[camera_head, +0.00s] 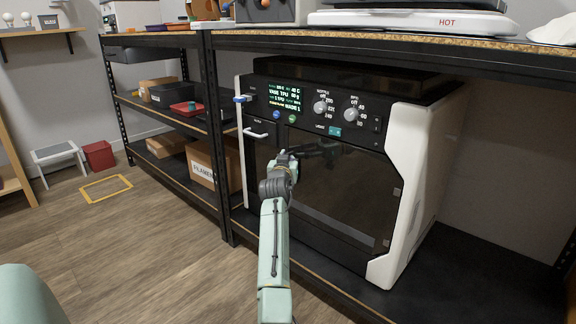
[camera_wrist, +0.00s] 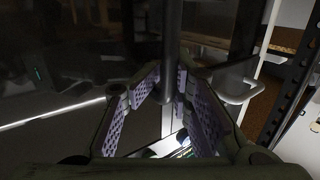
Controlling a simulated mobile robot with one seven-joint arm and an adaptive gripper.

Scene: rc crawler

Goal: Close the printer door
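The printer (camera_head: 400,170) is a large white and black cabinet on the shelf unit, with a control panel above a dark glass door (camera_head: 345,195). The door lies below the panel and looks nearly flush. I cannot tell whether it is fully shut. A white handle (camera_head: 255,132) is on the left of the front and also shows in the wrist view (camera_wrist: 240,93). My gripper (camera_head: 287,157) is just in front of the door glass, right of the handle. In the wrist view its purple-padded fingers (camera_wrist: 172,100) stand apart. A dark upright bar shows between them. I cannot tell whether they touch the glass.
The control panel (camera_head: 315,105) has knobs and a green-lit display. Black shelf posts (camera_head: 216,130) stand left of the printer. Boxes (camera_head: 200,165) sit on the shelves there. A hot plate (camera_head: 415,20) is on the top shelf.

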